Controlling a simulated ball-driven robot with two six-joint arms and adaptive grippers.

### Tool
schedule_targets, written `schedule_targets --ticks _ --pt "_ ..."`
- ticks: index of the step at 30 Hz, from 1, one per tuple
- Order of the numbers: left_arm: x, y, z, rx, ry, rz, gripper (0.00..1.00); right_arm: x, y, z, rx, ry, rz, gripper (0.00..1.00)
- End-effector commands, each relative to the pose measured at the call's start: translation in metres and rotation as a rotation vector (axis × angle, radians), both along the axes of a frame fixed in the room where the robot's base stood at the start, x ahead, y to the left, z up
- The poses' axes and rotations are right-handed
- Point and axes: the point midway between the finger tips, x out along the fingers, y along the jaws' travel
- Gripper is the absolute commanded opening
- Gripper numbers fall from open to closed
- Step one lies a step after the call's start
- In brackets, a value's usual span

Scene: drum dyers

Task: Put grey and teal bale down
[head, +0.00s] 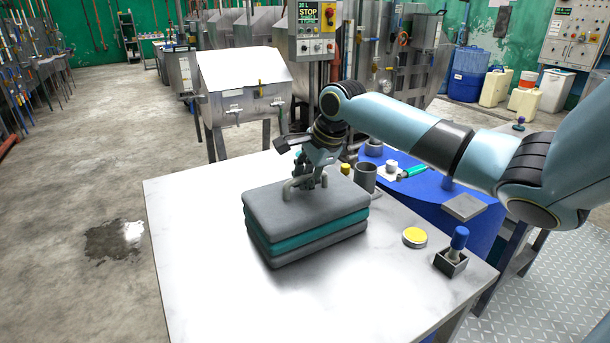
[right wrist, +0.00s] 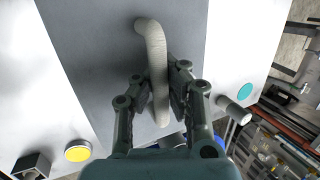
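The grey and teal bale (head: 306,230) is a stack of grey and teal folded layers. It sits on, or very close above, the pale table (head: 200,290); a gap beneath it cannot be made out. A light grey loop handle (head: 290,188) stands on its top. My right gripper (head: 311,178) points down at this handle. In the right wrist view the handle (right wrist: 153,60) passes between the fingers of my right gripper (right wrist: 158,85), which look closed against both its sides. The bale's grey top (right wrist: 95,60) lies below. My left gripper is not in view.
Right of the bale are a grey cup (head: 365,177), a yellow-topped tin (head: 415,237), a blue-handled tool in a dark holder (head: 458,242) and a grey block (head: 464,207). The table's left and front parts are clear. A metal vat (head: 243,85) stands behind.

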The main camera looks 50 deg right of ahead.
Motion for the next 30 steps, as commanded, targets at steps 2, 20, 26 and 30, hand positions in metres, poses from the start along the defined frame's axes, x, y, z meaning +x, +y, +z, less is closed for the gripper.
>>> schedule_targets --ticks 2,20,26,30 --pt "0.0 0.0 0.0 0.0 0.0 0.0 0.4 0.002 0.0 0.003 -0.002 -0.006 0.001 0.0" --pt "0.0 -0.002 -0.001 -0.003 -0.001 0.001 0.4 0.0 0.0 0.0 0.0 -0.001 0.0 0.29" --pt "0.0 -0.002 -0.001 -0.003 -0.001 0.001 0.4 -0.011 -0.002 0.026 -0.005 -0.001 0.003 0.29" --pt "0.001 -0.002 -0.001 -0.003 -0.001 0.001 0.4 -0.024 -0.004 0.057 -0.007 0.0 0.002 0.29"
